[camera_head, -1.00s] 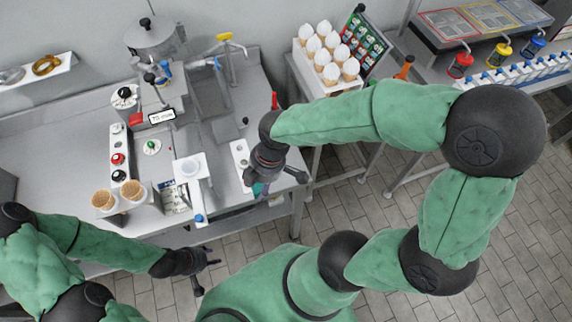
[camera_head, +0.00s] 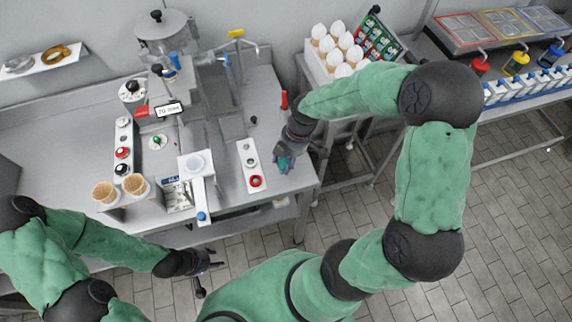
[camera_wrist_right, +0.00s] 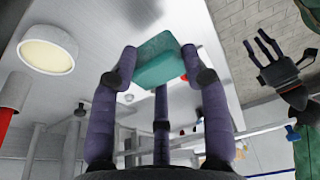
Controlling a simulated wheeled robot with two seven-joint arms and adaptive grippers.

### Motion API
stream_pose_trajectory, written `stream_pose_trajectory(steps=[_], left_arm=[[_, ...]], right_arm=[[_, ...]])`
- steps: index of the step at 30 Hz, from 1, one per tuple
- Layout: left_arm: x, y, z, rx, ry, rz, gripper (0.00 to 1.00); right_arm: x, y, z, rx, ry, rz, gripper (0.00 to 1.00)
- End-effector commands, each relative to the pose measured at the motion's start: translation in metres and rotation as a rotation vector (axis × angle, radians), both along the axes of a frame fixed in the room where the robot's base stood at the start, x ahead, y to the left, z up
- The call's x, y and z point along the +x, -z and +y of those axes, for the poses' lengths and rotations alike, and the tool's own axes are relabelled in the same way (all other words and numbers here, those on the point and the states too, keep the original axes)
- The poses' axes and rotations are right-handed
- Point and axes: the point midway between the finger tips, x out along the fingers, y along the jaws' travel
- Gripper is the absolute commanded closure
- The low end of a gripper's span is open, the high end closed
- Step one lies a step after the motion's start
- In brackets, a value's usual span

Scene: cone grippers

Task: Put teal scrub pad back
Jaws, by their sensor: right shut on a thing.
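The teal scrub pad (camera_head: 284,163) is in my right gripper (camera_head: 287,156), over the right end of the steel counter. In the right wrist view the pad (camera_wrist_right: 158,58) is a small teal block between the purple fingers (camera_wrist_right: 160,72), which are shut on it from both sides. The counter surface shows behind it; I cannot tell how high the pad is. My left gripper (camera_head: 208,278) is in front of the counter, empty, with its fingers spread. It also shows at the upper right of the right wrist view (camera_wrist_right: 268,50).
A white plate with a red ring (camera_head: 249,165) lies just left of the right gripper. A red upright thing (camera_head: 284,100) stands behind it.

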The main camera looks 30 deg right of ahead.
Motion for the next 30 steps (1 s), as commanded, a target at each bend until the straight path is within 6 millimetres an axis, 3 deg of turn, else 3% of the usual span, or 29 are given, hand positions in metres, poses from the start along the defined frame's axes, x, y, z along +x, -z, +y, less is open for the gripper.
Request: stream_pose_trajectory(steps=[9, 20, 21, 23, 24, 30], left_arm=[[0.000, 0.013, 0.000, 0.000, 0.000, 0.000, 0.60], [0.000, 0.014, 0.000, 0.000, 0.000, 0.000, 0.60], [0.000, 0.014, 0.000, 0.000, 0.000, 0.000, 0.60], [0.000, 0.013, 0.000, 0.000, 0.000, 0.000, 0.60], [0.000, 0.013, 0.000, 0.000, 0.000, 0.000, 0.60], [0.000, 0.013, 0.000, 0.000, 0.000, 0.000, 0.60]], right_arm=[[0.003, 0.038, -0.005, 0.000, 0.002, 0.001, 0.84], [0.004, 0.041, -0.005, 0.000, 0.001, 0.000, 0.84], [0.004, 0.041, -0.005, 0.000, 0.001, 0.000, 0.51], [0.004, 0.040, -0.005, 0.000, 0.001, 0.000, 0.34], [0.004, 0.040, -0.005, 0.000, 0.001, 0.000, 0.29], [0.004, 0.040, -0.005, 0.000, 0.001, 0.000, 0.29]])
